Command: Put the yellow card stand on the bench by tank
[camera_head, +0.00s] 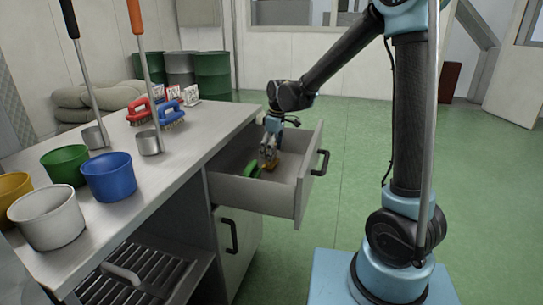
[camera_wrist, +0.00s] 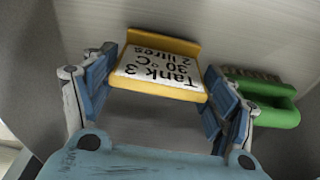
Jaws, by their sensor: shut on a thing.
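The yellow card stand (camera_wrist: 158,72) lies between the blue fingers of my gripper (camera_wrist: 163,84) in the wrist view. Its white card reads "Tank 3, 30 °C, 2 litres", upside down in that picture. In the head view my gripper (camera_head: 268,155) reaches down into the open drawer (camera_head: 252,194), and a small yellow part of the stand (camera_head: 273,164) shows at its fingertips. My gripper is shut on the stand. I cannot tell whether the stand touches the drawer floor. The bench (camera_head: 205,128) is above and left of the drawer.
A green brush (camera_head: 252,169) lies in the drawer beside the stand. On the bench are red (camera_head: 139,110) and blue (camera_head: 171,112) brushes, several white card stands (camera_head: 174,92), cups and long-handled ladles. The bench top near the drawer is clear. Green drums (camera_head: 212,75) stand behind.

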